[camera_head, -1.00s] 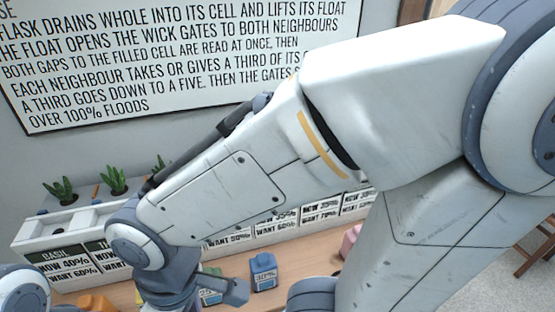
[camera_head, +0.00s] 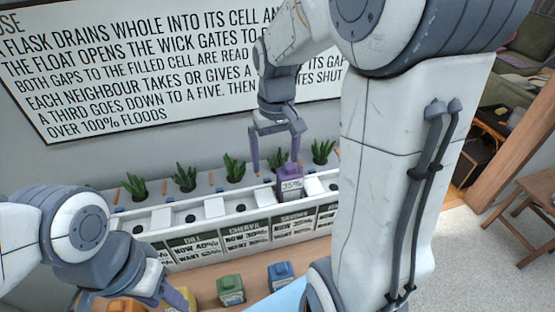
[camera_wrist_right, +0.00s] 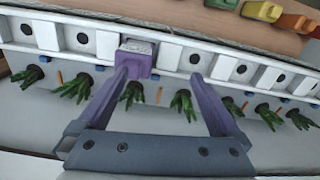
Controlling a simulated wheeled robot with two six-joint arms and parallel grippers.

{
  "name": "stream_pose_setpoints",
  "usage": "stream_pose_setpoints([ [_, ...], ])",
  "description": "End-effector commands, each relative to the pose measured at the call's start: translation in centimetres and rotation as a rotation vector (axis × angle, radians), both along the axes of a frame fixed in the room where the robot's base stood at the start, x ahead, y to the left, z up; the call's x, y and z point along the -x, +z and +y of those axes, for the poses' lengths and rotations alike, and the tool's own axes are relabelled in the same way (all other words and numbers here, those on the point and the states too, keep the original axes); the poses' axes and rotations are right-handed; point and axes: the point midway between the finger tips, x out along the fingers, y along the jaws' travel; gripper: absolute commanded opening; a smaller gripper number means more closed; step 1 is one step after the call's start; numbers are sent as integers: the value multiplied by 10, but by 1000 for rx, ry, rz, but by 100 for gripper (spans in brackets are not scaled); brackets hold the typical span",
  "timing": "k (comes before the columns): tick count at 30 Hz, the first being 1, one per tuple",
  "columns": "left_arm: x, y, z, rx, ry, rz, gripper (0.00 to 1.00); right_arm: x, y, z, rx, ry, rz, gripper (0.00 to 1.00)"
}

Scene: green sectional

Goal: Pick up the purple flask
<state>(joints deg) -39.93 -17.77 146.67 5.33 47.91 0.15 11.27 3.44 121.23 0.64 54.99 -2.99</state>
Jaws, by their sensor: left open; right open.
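The purple flask (camera_head: 289,183), labelled 35%, stands upright on the white row of cells in the head view. It also shows in the right wrist view (camera_wrist_right: 138,60), by the tip of the left-hand finger. My right gripper (camera_head: 276,163) is open above the row, one finger close to the flask and the other apart to its left. The right wrist view shows its fingers (camera_wrist_right: 161,78) spread wide with nothing clamped; whether the near finger touches the flask I cannot tell. My left gripper (camera_head: 130,295) is open at the lower left, near the orange and yellow flasks.
A green flask (camera_head: 230,290) and a blue flask (camera_head: 281,276) stand on the wooden table in front, with yellow (camera_head: 182,298) and orange (camera_head: 124,305) ones further left. Plants (camera_head: 184,177) line the back of the cell row. A wall sign (camera_head: 150,60) hangs behind.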

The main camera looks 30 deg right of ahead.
Motion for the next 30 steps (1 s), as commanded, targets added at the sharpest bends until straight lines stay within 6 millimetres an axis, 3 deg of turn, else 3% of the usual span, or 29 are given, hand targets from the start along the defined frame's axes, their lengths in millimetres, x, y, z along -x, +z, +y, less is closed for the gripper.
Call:
stream_pose_setpoints([
  [1, 0, 9, 0, 0, 0, 0, 50, -3, 8, -17, 2, -44, 4, 100],
  [3, 0, 11, 0, 0, 0, 0, 50, -5, 11, -31, 6, -77, 7, 100],
  [6, 0, 13, 0, 0, 0, 0, 50, -5, 8, -41, 7, -100, 11, 100],
  [13, 0, 18, 0, 0, -1, 0, 50, -5, -27, -42, 6, -103, 14, 100],
  [22, 0, 27, 0, 0, -2, 0, 50, -6, -52, -43, 6, -103, 14, 100],
  [30, 0, 39, 0, 0, -4, 0, 50, -8, -88, -46, 7, -102, 12, 100],
])
